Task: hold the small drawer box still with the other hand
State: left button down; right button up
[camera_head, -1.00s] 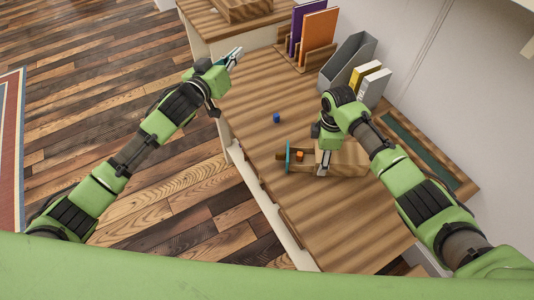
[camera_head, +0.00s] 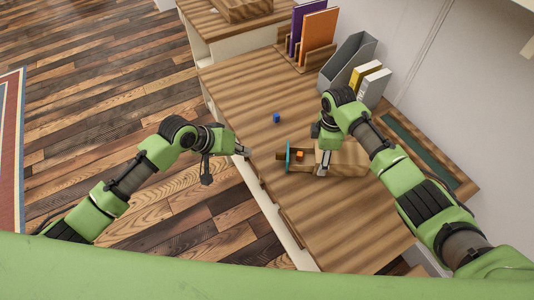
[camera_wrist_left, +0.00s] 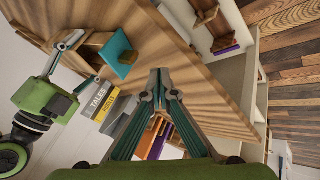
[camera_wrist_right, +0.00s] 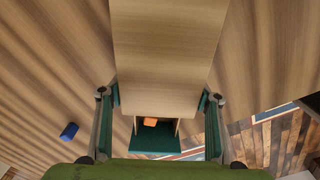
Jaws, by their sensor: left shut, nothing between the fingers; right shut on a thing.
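The small drawer box (camera_head: 350,160) is light wood and lies on the desk with its drawer pulled out to the left. The drawer has a teal front (camera_head: 288,155), and an orange block (camera_head: 300,155) sits inside. My right gripper (camera_head: 323,168) is shut on the box; the right wrist view shows the box (camera_wrist_right: 168,60) between its fingers. My left gripper (camera_head: 246,152) is shut and empty near the desk's front edge, left of the teal front and apart from it. The left wrist view shows its closed fingertips (camera_wrist_left: 160,80), with the teal front (camera_wrist_left: 120,55) to their upper left.
A small blue object (camera_head: 277,118) stands on the desk (camera_head: 250,95) behind the drawer. A rack with purple and orange folders (camera_head: 319,35) and a grey file holder (camera_head: 348,60) with books stand along the wall. The desk's near right part is clear.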

aim_at(298, 157)
pick_arm(q)
jog(key=x, duration=0.5)
jog(key=shift+w+d+f, duration=0.15)
jog(key=shift+d, duration=0.05)
jog(key=d, duration=0.3)
jog(key=shift+w+d, duration=0.1)
jog(key=shift+d, duration=0.4)
jog(key=d, duration=0.8)
jog(key=shift+w+d, duration=0.15)
jog(key=shift+d, duration=0.2)
jog(key=shift+a, duration=0.1)
pick_arm(e)
jog(key=shift+a, duration=0.1)
